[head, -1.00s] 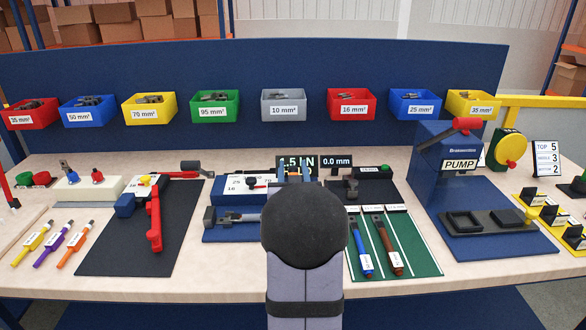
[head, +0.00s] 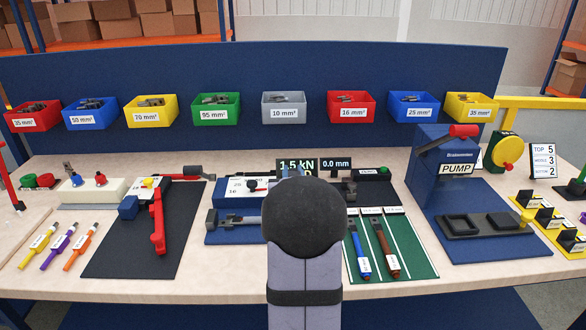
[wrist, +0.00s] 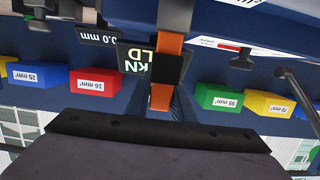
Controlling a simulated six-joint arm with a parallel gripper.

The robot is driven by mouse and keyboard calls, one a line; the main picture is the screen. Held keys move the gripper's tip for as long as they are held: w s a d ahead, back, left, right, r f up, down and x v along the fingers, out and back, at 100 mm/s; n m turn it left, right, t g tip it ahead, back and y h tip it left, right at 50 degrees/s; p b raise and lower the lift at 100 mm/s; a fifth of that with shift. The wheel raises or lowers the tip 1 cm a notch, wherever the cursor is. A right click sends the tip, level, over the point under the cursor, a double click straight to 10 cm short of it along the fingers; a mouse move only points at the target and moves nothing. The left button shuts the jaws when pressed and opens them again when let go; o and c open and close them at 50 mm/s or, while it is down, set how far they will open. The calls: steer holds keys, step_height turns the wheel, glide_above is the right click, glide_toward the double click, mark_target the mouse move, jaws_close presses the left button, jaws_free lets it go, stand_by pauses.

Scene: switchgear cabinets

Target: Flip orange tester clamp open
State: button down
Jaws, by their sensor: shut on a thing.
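The orange tester clamp (wrist: 168,44) shows in the wrist view as an orange strip with a dark block across it. A second orange part (wrist: 160,97) lies between the fingers of my gripper (wrist: 162,86), which is shut on the clamp. In the head view my own wrist covers the fingers and the clamp. The tester display (head: 297,166) behind reads 1.5 kN, and a smaller one (head: 336,163) reads 0.0 mm. I cannot tell the clamp's exact angle.
A black mat with a red-handled tool (head: 158,220) lies to the left. A green tray (head: 416,255) with blue and brown tools lies at right, with the blue pump (head: 437,150) beyond. Coloured bins (head: 284,104) line the back panel.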

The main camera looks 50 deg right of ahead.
steer(key=c, duration=1.6)
jaws_free()
steer(key=shift+b+v, duration=0.9)
steer(key=shift+v, duration=2.75)
steer(key=shift+r, duration=0.1)
